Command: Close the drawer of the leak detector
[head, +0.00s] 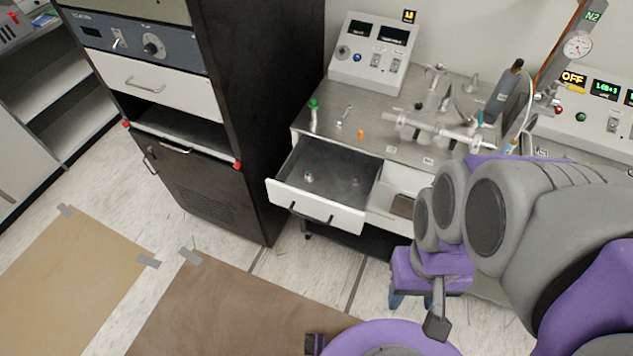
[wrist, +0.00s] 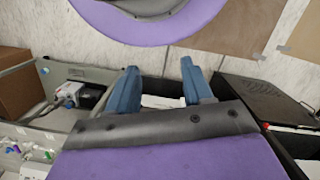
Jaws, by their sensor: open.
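The leak detector's bench stands at the middle right of the head view, with a metal top (head: 372,128). Its drawer (head: 317,205) is pulled out toward the front left, with a white front and a dark handle (head: 310,213). A small metallic item (head: 308,176) lies inside the drawer. My gripper (head: 422,303) is low and to the right of the drawer front, apart from it, and partly hidden by my arm. In the wrist view, its blue fingers (wrist: 160,85) are spread with nothing held. A pale surface shows beyond them; I cannot tell whether it is the drawer.
A tall black cabinet (head: 258,110) stands left of the bench. Glass parts (head: 435,128) and a control box (head: 368,55) are on the bench top. Brown sheets (head: 235,310) are taped to the floor in front.

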